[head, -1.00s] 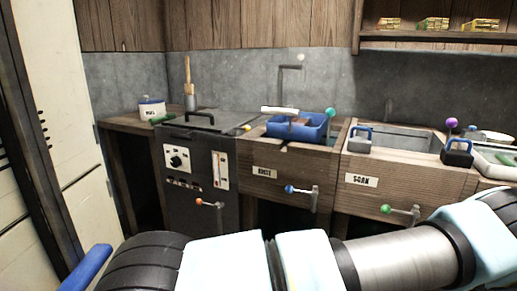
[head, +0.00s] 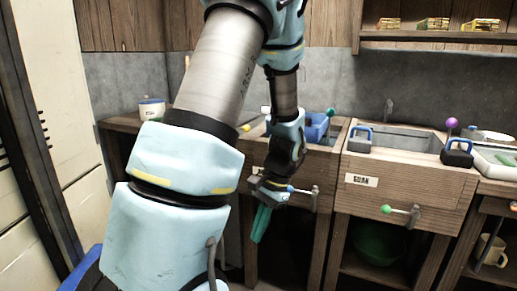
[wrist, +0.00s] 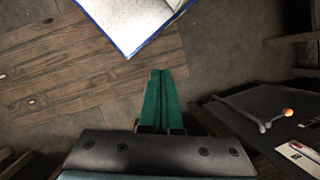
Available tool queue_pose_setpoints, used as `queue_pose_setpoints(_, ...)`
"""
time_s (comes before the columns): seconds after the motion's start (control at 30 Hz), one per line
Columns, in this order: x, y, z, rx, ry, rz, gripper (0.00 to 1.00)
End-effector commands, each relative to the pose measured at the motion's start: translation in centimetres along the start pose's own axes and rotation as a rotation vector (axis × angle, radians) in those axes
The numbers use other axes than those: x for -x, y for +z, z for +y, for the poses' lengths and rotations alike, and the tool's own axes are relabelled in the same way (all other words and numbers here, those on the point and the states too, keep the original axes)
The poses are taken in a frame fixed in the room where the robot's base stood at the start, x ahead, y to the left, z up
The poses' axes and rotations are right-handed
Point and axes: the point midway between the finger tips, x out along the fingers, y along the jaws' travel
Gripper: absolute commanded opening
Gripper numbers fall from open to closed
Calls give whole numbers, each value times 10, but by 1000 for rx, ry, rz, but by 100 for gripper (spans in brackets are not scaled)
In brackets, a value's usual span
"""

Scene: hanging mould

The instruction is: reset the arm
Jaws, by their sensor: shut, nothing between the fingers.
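My gripper (head: 261,224) has green fingers that are shut together and empty. In the head view it hangs pointing down in front of the counter, near the blue-knobbed lever (head: 291,189). In the wrist view the shut fingers (wrist: 161,72) point out over the floor, with nothing between them. My arm is bent and fills the left-middle of the head view, hiding most of the dark grey unit and part of the left sink.
A wooden counter with sinks runs along the wall; a green-knobbed lever (head: 386,209) sticks out below the "SOAK" sign. A blue tub (head: 316,127) sits in the left sink. A white-topped, blue-edged surface (wrist: 130,18) and an orange-knobbed lever (wrist: 288,113) show in the wrist view.

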Motion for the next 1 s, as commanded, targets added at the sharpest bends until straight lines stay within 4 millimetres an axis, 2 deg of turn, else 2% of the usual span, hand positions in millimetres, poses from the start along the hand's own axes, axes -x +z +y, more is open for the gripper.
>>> queue_pose_setpoints(0.03, 8, 13, -7, 95, 33, 67, 0)
queue_pose_setpoints(0.1, 15, 27, -12, 212, 68, 147, 0)
queue_pose_setpoints(0.53, 41, 87, -35, 719, 150, 461, 0)
queue_pose_setpoints(0.6, 62, 91, -35, 702, 150, 452, 0)
queue_pose_setpoints(0.87, 110, 109, -39, 698, 149, 450, 0)
queue_pose_setpoints(1.0, 148, 122, -42, 697, 149, 450, 0)
